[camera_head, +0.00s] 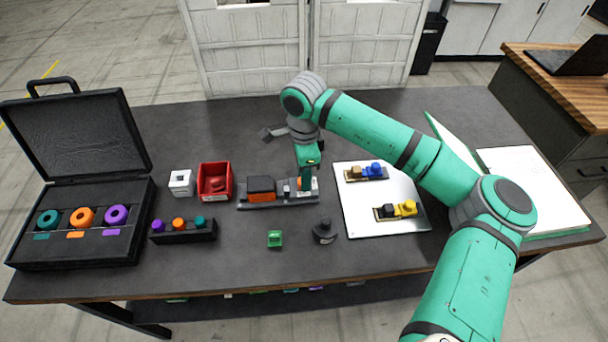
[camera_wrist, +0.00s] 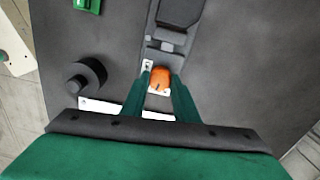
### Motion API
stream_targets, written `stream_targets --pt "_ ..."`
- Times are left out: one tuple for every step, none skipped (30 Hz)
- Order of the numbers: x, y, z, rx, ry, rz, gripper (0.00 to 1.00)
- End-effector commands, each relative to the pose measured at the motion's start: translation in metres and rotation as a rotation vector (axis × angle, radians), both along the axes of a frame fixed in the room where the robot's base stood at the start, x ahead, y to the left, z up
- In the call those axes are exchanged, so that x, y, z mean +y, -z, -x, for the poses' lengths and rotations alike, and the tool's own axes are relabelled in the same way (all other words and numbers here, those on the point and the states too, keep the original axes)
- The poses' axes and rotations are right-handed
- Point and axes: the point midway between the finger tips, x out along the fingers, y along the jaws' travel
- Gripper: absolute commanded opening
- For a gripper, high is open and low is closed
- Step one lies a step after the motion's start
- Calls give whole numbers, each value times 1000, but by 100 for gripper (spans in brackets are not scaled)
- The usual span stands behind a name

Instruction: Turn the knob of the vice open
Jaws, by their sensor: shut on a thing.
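The vice (camera_head: 268,194) is a long dark grey fixture with an orange block, lying in the middle of the table. Its orange knob (camera_wrist: 161,79) is at the near end of the fixture in the wrist view, on a pale plate. My gripper (camera_wrist: 160,88) has a green finger on each side of the knob and is shut on it. In the head view my gripper (camera_head: 307,184) points straight down at the right end of the vice and hides most of the knob.
A dark round knob-like piece (camera_head: 324,231) and a small green piece (camera_head: 275,239) stand in front of the vice. A white plate (camera_head: 353,220) with two small fixtures lies to the right. A red bin (camera_head: 229,177), a white cube (camera_head: 181,183) and an open black case (camera_head: 30,245) are left.

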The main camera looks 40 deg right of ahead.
Motion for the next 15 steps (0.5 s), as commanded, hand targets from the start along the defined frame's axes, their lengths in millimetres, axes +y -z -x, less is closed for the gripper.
stream_targets --pt "1 0 0 0 32 -1 5" --pt "1 0 0 0 57 0 5" --pt "1 0 0 1 91 0 5" --pt "1 0 0 1 119 0 5" --pt "1 0 0 0 147 -1 5" --pt "1 0 -1 0 184 -1 5" --pt "1 0 0 0 213 -1 5" --pt "1 0 0 1 242 0 5" --pt "1 0 -1 0 280 -1 5" --pt "1 0 -1 -1 309 -1 5" --pt "1 0 -1 -1 337 -2 5" --pt "1 -1 -1 0 375 -1 5" --pt "1 0 -1 0 404 -1 5" --pt "1 0 -1 0 432 -1 5" --pt "1 0 -1 -1 471 -1 5"
